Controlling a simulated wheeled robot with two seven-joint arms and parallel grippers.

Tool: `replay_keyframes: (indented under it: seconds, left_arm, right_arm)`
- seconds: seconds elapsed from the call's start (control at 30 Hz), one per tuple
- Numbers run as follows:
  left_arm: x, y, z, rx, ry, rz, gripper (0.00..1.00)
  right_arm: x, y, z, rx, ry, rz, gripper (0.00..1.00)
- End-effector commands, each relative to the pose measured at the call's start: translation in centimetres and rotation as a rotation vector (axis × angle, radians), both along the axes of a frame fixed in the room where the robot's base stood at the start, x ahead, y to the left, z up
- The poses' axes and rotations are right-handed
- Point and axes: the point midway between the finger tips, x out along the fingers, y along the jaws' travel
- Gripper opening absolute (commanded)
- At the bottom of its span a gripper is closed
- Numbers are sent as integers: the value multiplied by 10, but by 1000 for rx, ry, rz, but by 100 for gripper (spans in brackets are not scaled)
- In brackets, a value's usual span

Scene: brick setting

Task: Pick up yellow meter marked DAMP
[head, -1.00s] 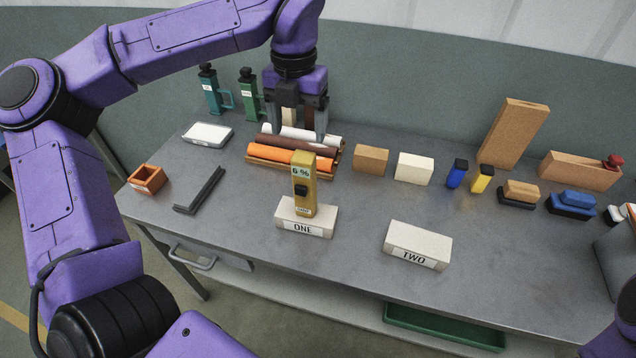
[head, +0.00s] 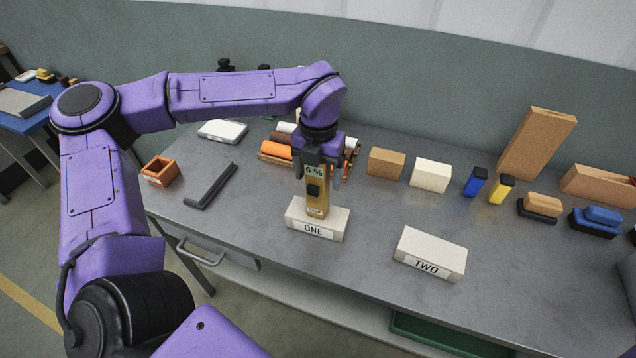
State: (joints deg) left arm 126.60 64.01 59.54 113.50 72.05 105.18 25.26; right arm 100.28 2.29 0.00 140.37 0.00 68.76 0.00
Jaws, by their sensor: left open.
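The yellow meter (head: 317,201) stands upright on the white block labelled ONE (head: 298,231). Its display reads 6 %, and small print on its lower front is too small to read surely. My left gripper (head: 318,176) points down right at the meter's upper part, with its fingers around or just behind the top; I cannot tell whether they touch it. The jaws are open. My right gripper is not in view.
The white block labelled TWO (head: 430,254) lies to the right with a bare top. Behind the meter are coloured rolls (head: 277,151). A grey angle bar (head: 211,186) and an orange square holder (head: 160,170) lie left. Blue (head: 475,182) and yellow (head: 501,189) small items stand right.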

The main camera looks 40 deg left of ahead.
Motion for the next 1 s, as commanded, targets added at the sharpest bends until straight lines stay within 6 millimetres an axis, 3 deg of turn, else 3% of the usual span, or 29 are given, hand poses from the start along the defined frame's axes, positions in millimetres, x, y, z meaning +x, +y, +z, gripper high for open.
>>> replay_keyframes:
  seconds: [0.17,0.37,0.77,0.9,1.0]
  left_arm:
    - [0,0,-1,0,-1,0,79]
    - [0,0,-1,0,-1,-1,17]
    - [1,0,9,1,-4,-1,15]
    - [0,-1,35,0,-7,0,15]
    - [-23,-5,59,0,-11,-3,15]
  right_arm:
    - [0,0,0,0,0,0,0]
    - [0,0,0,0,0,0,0]
    - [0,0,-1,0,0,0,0]
    - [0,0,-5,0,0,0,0]
    - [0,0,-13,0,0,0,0]
